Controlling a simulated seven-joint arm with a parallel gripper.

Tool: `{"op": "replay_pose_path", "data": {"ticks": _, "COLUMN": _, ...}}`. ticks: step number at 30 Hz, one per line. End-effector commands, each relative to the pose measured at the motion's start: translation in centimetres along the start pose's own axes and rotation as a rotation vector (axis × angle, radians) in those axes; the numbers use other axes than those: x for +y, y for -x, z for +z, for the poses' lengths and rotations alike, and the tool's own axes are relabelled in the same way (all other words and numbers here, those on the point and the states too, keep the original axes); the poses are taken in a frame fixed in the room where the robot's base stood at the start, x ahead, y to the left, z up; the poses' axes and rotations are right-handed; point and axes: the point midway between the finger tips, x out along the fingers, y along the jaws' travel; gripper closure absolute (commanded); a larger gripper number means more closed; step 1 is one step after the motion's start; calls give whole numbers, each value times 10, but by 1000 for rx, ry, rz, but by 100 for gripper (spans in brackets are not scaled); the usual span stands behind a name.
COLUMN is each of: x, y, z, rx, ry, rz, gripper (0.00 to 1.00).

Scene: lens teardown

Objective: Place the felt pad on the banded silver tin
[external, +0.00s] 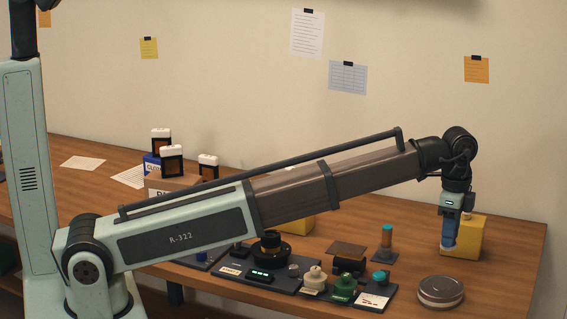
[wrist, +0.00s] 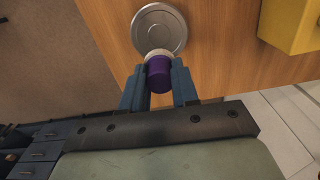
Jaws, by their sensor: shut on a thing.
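The banded silver tin (external: 440,293) is a low round tin with a metal lid, lying flat near the table's front right edge. It also shows in the wrist view (wrist: 159,22), just beyond my fingertips. My gripper (wrist: 158,82) is shut on a small piece with a purple body and a pale end, which looks like the felt pad (wrist: 158,72). Its pale end points towards the tin and overlaps the lid's edge in the picture; contact cannot be told. In the external view my gripper (external: 449,240) hangs pointing down, behind the tin, with its fingers hiding most of the held piece.
A yellow block (external: 472,238) stands close behind my gripper. The table right of the tin is bare.

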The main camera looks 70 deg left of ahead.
Motion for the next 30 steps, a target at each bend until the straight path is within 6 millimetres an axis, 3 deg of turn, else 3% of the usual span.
{"op": "replay_pose_path", "data": {"ticks": 5, "x": 2, "y": -6, "z": 2, "rx": -3, "ry": 43, "rz": 2, "gripper": 100}}
{"op": "replay_pose_path", "data": {"ticks": 15, "x": 2, "y": -56, "z": 3, "rx": -4, "ry": 46, "rz": 3, "gripper": 100}}
{"op": "replay_pose_path", "data": {"ticks": 30, "x": 1, "y": -101, "z": 2, "rx": -3, "ry": 45, "rz": 2, "gripper": 100}}
